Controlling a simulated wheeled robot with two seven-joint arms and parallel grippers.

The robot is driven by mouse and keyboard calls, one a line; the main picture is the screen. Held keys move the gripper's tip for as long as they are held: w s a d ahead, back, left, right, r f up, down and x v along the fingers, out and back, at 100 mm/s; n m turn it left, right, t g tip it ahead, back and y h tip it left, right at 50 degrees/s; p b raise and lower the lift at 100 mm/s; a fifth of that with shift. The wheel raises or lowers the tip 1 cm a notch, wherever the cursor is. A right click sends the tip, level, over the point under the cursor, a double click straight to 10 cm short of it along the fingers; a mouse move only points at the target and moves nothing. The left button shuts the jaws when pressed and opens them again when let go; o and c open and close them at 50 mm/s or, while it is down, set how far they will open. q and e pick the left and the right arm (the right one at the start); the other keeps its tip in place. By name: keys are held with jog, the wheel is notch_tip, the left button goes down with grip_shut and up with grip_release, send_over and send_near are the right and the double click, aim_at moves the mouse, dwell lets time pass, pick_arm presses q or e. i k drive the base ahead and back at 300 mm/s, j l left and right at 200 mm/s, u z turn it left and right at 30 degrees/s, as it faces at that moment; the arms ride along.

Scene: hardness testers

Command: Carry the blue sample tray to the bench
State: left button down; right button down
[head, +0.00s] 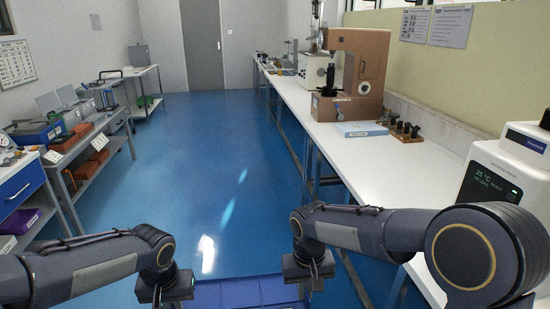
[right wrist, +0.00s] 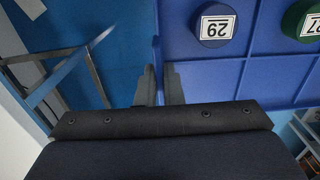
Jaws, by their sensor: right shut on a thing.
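The blue sample tray (head: 245,293) shows at the bottom middle of the head view, between my two grippers and cut off by the lower edge. In the right wrist view the tray (right wrist: 205,73) has compartments with raised walls. It holds a blue round piece labelled 29 (right wrist: 215,27) and a green round piece labelled 27 (right wrist: 308,22). My right gripper (head: 312,283) is shut on the tray's side wall; its fingers (right wrist: 158,80) straddle that wall in the right wrist view. My left gripper (head: 160,298) is at the tray's left side; its fingertips are unclear.
A long white bench (head: 340,150) runs along the right, with a brown tester (head: 352,75), a light blue flat box (head: 361,129) and a rack of dark-topped pieces (head: 402,130). A display device (head: 500,185) stands nearer. Grey shelves (head: 95,130) line the left. The blue floor between is clear.

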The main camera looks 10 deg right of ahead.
aim_at(387, 184)
jog(key=i, duration=1.45)
jog(key=i+z, duration=0.4)
jog(key=i, duration=0.2)
jog(key=i+j+z, duration=0.2)
jog(key=i+z, duration=0.2)
jog(key=i, duration=0.15)
jog(key=i+l+z, duration=0.1)
jog(key=i+z, duration=0.15)
jog(key=z, duration=0.25)
jog(key=i+z, duration=0.3)
jog(key=z, duration=0.2)
jog(key=i+j+z, duration=0.15)
jog(key=z, duration=0.3)
jog(key=i+z, duration=0.1)
jog(key=z, duration=0.6)
